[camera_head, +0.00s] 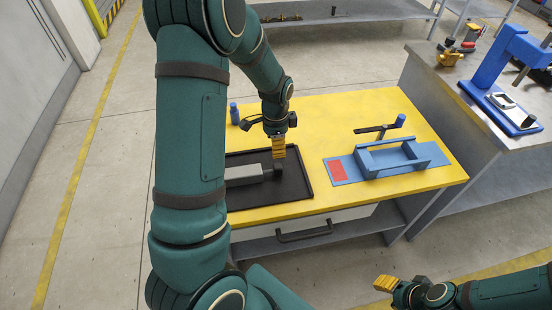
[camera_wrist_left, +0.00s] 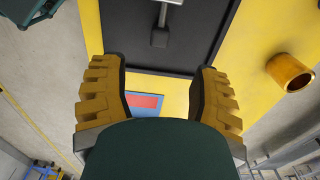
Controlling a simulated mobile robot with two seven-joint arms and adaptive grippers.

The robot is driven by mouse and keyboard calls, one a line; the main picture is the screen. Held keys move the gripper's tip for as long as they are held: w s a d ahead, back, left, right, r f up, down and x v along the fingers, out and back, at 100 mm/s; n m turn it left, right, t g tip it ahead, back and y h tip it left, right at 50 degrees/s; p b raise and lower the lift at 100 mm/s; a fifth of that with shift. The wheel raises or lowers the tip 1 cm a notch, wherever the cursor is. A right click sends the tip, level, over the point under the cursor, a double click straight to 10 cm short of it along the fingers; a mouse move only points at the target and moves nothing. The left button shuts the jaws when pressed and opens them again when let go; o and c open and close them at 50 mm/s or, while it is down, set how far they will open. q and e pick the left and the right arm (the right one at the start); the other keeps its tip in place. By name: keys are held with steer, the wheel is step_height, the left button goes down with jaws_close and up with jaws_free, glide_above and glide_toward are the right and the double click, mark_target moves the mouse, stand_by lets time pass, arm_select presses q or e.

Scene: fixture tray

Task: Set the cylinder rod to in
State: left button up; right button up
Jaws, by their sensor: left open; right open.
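The cylinder (camera_head: 245,173) is a grey block lying in a black tray (camera_head: 308,194) on the yellow table. In the left wrist view its silver rod (camera_wrist_left: 169,15) comes in from the top edge and sticks out to a dark end block (camera_wrist_left: 159,38). My left gripper (camera_head: 279,147) is over the tray beside the rod end. In the left wrist view my left gripper (camera_wrist_left: 160,68) is open and empty, with the rod end beyond the gap between its fingers. My right gripper (camera_head: 385,284) is open and low at the front right, away from the table.
A blue fixture (camera_head: 433,154) with a red patch (camera_head: 338,170) and a lever (camera_head: 376,129) is right of the tray. A blue bottle (camera_head: 234,114) stands behind the tray. A grey bench with a blue press (camera_head: 494,65) is at right. A brass-coloured cylinder (camera_wrist_left: 290,73) shows in the wrist view.

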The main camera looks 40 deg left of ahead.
mark_target(275, 167)
arm_select(q)
step_height(275, 167, down, 13)
steer(key=b, duration=0.2)
steer(key=shift+s+a+f+b, duration=0.1)
steer(key=shift+b, duration=0.3)
jaws_close()
